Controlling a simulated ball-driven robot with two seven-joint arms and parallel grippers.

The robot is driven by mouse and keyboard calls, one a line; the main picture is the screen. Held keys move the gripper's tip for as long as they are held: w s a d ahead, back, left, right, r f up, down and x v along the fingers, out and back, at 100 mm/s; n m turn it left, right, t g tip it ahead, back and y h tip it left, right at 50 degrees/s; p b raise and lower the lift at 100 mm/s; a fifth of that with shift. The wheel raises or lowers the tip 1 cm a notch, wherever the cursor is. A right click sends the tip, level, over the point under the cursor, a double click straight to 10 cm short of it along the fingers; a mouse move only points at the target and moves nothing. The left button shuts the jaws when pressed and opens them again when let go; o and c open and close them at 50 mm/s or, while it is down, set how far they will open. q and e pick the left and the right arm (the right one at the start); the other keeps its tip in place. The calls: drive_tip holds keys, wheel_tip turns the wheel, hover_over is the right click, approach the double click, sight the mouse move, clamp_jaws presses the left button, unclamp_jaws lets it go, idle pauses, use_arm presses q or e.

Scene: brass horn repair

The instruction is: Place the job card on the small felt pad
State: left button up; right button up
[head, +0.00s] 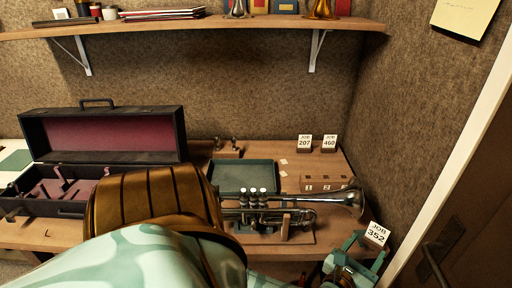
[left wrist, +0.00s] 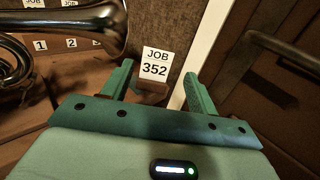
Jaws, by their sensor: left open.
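The job card 352 (head: 377,233) is a white card upright in a small wooden block, at the right end of the bench. It also shows in the left wrist view (left wrist: 155,64), between the fingertips as seen from there. My left gripper (head: 359,252) has green fingers and is open and empty, close to the card's block. In the left wrist view the open gripper (left wrist: 160,85) has a finger to each side of the block; I cannot tell whether they reach around it. I cannot pick out the small felt pad for sure. My right gripper is out of view.
A trumpet (head: 290,215) lies left of the card, its bell close by. Cards 207 (head: 304,143) and 460 (head: 329,143) stand behind. A green tray (head: 228,188) and an open case (head: 105,122) are farther left. A door handle (head: 435,262) is at right.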

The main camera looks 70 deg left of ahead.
use_arm(q)
drive_tip(key=s+d+f+n+g+h, duration=0.2)
drive_tip(key=d+f+n+g+h, duration=0.35)
drive_tip(key=d+f+n, duration=0.55)
drive_tip(key=s+a+f+n+g, duration=0.1)
drive_tip(key=s+a+f+n, duration=0.1)
drive_tip(key=s+f+n, duration=0.3)
drive_tip(key=s+a+f+g, duration=0.2)
drive_tip(key=f, duration=0.5)
drive_tip(key=s+a+f+n+g, duration=0.1)
drive_tip(key=s+a+f+n, duration=0.1)
drive_tip(key=s+f+n, duration=0.3)
drive_tip(key=s+f+n+g, duration=0.2)
drive_tip(key=s+f, duration=0.2)
drive_tip(key=s, duration=0.5)
drive_tip(key=s+a+f+n+g+h, duration=0.1)
drive_tip(key=s+f+n+g, duration=0.1)
drive_tip(key=s+f, duration=0.3)
drive_tip(key=s+f+n+g, duration=0.2)
drive_tip(key=s+f, duration=0.3)
drive_tip(key=s, duration=0.8)
drive_tip(key=shift+s+a+f+n, duration=0.2)
drive_tip(key=shift+s+n, duration=0.1)
drive_tip(key=shift+n, duration=0.1)
drive_tip(key=shift+f+b, duration=0.45)
